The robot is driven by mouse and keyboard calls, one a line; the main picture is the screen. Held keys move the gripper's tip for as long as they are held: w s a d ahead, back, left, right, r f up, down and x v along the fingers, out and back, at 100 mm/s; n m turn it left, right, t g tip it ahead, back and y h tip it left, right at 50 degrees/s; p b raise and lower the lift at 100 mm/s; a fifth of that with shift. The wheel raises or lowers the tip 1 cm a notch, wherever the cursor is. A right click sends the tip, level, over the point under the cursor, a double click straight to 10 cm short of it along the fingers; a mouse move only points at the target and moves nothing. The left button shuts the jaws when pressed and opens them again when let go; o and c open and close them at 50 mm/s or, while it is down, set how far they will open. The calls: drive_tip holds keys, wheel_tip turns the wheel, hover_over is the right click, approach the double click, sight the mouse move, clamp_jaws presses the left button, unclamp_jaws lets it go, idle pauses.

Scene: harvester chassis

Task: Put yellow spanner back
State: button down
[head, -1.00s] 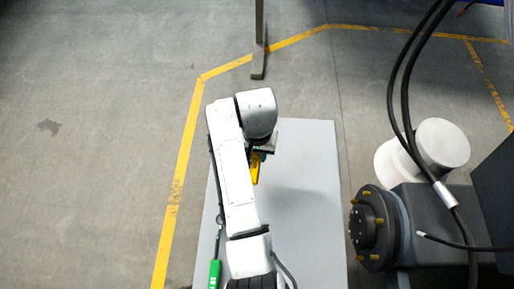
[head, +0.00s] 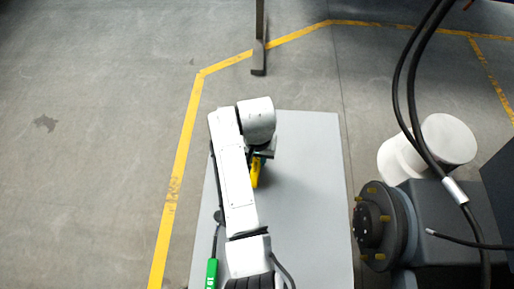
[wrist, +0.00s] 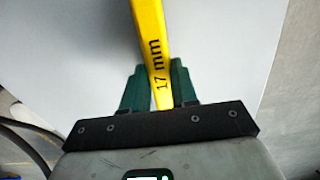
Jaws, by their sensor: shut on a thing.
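The yellow spanner (wrist: 151,30) is marked "17 mm" in the wrist view. My gripper (wrist: 157,68) is shut on it, with a green finger on each side of the shaft. The spanner runs up past the top edge of the wrist view, so its far end is out of sight. In the head view a short part of the yellow spanner (head: 255,173) shows below my gripper (head: 259,155), above the grey table (head: 305,190). My arm hides the rest. I cannot tell whether the spanner touches the table. No place that holds spanners is clearly visible.
A green piece with white marking (head: 211,273) is at the table's left edge. A dark wheel hub with yellow studs (head: 373,225) and hanging black cables (head: 412,95) are on the right. A white cylinder (head: 447,140) is behind the hub. The table right of my arm is clear.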

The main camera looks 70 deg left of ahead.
drive_tip(key=shift+f, duration=0.3)
drive_tip(key=c, duration=0.8)
unclamp_jaws()
wheel_tip(320, 180, up, 11)
drive_tip(key=shift+f, duration=0.1)
